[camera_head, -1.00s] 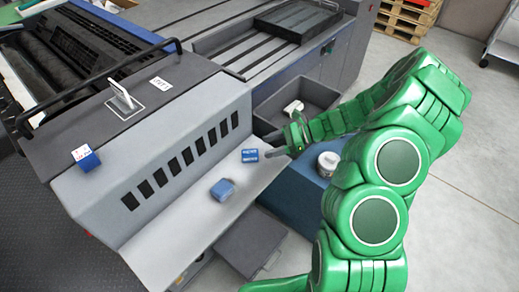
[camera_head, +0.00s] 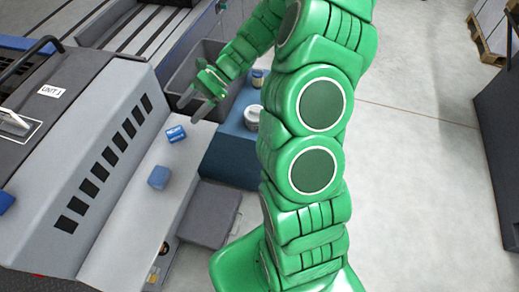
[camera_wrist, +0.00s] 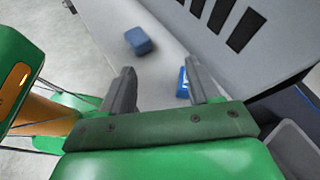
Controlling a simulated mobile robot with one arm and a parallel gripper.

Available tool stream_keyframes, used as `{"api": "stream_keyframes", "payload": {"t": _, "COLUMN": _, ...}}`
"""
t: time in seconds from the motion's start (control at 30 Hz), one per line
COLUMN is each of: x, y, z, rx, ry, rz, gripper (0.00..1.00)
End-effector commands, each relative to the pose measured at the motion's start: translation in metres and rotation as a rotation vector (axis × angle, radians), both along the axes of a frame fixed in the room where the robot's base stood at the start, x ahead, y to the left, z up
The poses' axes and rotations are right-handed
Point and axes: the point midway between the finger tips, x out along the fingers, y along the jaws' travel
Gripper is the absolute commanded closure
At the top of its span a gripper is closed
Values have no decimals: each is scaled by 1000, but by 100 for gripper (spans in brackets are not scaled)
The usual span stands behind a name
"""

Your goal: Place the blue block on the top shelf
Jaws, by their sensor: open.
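A plain blue block (camera_head: 158,177) lies on the light grey ledge (camera_head: 135,215) along the front of a grey machine. A blue box with white lettering (camera_head: 176,134) lies farther back on that ledge. Another blue block (camera_head: 5,200) shows at the left edge, on the machine's upper part. My gripper (camera_head: 203,108) is open and empty, above and to the right of the lettered box in the head view. In the wrist view the plain block (camera_wrist: 138,40) lies beyond my open fingers (camera_wrist: 160,72); the lettered box (camera_wrist: 183,82) is partly hidden by the right finger. I cannot tell which surface is the top shelf.
The slotted machine front (camera_head: 112,135) rises beside the ledge. A dark grey bin (camera_head: 185,92) and a blue cabinet (camera_head: 225,165) bearing a white tub (camera_head: 252,117) stand close to my arm. A dark panel (camera_head: 208,213) lies below the ledge. Open floor (camera_head: 415,200) is at right.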

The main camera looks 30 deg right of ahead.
Motion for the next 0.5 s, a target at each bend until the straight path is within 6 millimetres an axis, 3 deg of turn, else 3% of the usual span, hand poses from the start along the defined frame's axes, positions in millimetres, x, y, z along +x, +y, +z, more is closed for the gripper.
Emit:
{"api": "stream_keyframes", "payload": {"t": 0.1, "x": -18, "y": 11, "z": 23, "rx": -35, "ry": -67, "rz": 87, "gripper": 39}}
{"api": "stream_keyframes", "payload": {"t": 0.5, "x": -87, "y": 32, "z": 77, "rx": -162, "ry": -259, "rz": 367, "gripper": 39}}
